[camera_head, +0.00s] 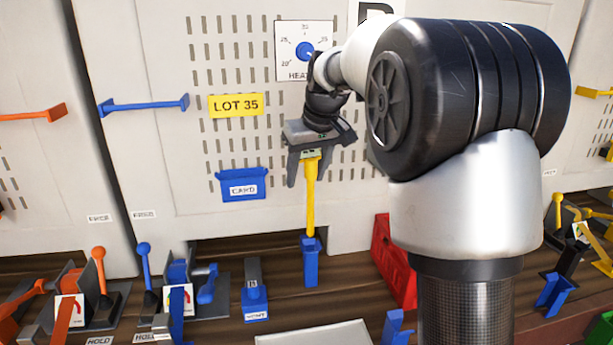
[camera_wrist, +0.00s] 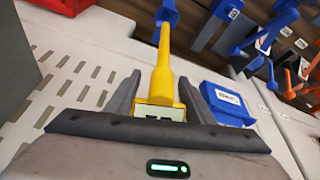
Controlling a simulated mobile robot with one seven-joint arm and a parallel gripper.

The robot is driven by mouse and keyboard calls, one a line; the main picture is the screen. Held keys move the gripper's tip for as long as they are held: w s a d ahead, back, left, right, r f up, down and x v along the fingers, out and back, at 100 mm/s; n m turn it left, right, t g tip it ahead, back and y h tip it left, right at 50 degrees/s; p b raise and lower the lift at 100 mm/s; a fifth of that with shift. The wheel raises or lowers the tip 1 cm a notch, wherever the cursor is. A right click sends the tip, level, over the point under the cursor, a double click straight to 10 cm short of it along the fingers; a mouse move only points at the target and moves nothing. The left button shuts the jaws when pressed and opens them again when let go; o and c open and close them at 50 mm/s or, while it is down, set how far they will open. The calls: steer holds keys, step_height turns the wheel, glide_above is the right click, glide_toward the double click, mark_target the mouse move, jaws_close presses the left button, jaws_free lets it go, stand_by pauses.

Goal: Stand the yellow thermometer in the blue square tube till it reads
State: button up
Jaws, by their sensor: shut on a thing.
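The yellow thermometer (camera_head: 310,197) stands upright in the head view, with its lower end in the mouth of the blue square tube (camera_head: 310,262). How deep it sits is hidden by the tube walls. My gripper (camera_head: 309,168) is above the tube and shut on the thermometer's head. In the wrist view the thermometer (camera_wrist: 163,80) runs from between my fingers (camera_wrist: 160,100) to the blue tube (camera_wrist: 167,14) at the top. A small display shows on its head, but I cannot read it.
A blue card holder (camera_head: 243,185) and a heat dial (camera_head: 304,51) are on the slotted white panel behind. Blue levers and a vent handle (camera_head: 255,290) stand left of the tube. A red crate (camera_head: 393,262) is to the right, and a pale tray (camera_head: 315,335) is in front.

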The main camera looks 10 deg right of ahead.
steer(key=shift+s+f+b, duration=0.2)
steer(key=shift+f+b, duration=5.2)
steer(key=shift+f, duration=1.8)
steer(key=o, duration=1.2)
